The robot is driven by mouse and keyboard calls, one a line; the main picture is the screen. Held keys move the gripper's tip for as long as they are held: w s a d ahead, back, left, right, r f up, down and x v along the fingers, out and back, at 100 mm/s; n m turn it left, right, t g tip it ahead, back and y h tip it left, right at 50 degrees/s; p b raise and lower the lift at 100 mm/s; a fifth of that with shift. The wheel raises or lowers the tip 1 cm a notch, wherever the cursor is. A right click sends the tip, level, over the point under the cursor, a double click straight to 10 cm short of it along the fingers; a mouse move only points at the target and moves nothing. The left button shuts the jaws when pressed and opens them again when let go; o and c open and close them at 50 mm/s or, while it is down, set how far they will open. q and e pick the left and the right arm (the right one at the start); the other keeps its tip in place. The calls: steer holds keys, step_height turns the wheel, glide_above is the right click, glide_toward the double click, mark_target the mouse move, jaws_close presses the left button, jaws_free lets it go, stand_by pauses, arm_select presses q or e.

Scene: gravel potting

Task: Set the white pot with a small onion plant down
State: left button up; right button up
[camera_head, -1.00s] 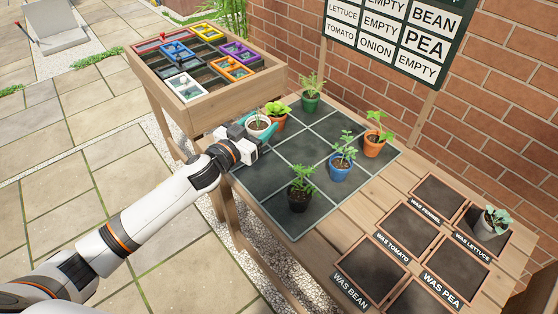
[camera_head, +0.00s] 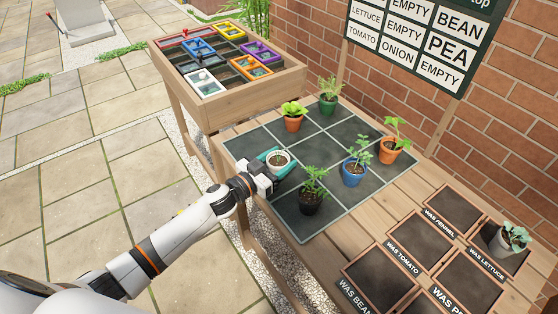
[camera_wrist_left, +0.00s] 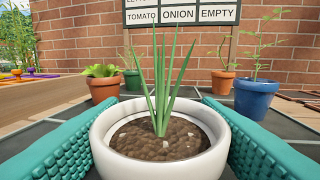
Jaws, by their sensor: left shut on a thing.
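My left gripper (camera_head: 278,161) is shut on the white pot (camera_wrist_left: 160,165), one teal finger on each side of it. The pot is upright, with brown soil and a small onion plant (camera_wrist_left: 162,85) of thin green leaves. In the head view, the white pot (camera_head: 278,165) is over the dark gridded mat (camera_head: 244,144), between the orange pot and the black pot. I cannot tell whether its base touches the mat. The sign (camera_head: 420,40) carries the word ONION in the middle of its bottom row. My right gripper is not in view.
On the mat stand an orange pot (camera_head: 293,124), green pot (camera_head: 328,107), black pot (camera_head: 310,205), blue pot (camera_head: 354,174) and terracotta pot (camera_head: 390,154). A grey-white pot (camera_head: 508,243) stands on the WAS LETTUCE square. A wooden planter box (camera_head: 235,105) rises behind the mat's left side.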

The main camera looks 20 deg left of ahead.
arm_select(q)
steer(key=o, duration=1)
steer(key=shift+f, duration=0.1)
steer(key=shift+o, duration=0.2)
steer(key=shift+s, duration=0.15)
steer(key=v, duration=1.1)
steer(key=shift+s+a+r+b, duration=0.2)
steer(key=shift+s+r+b, duration=0.05)
steer(key=shift+s+b, duration=0.1)
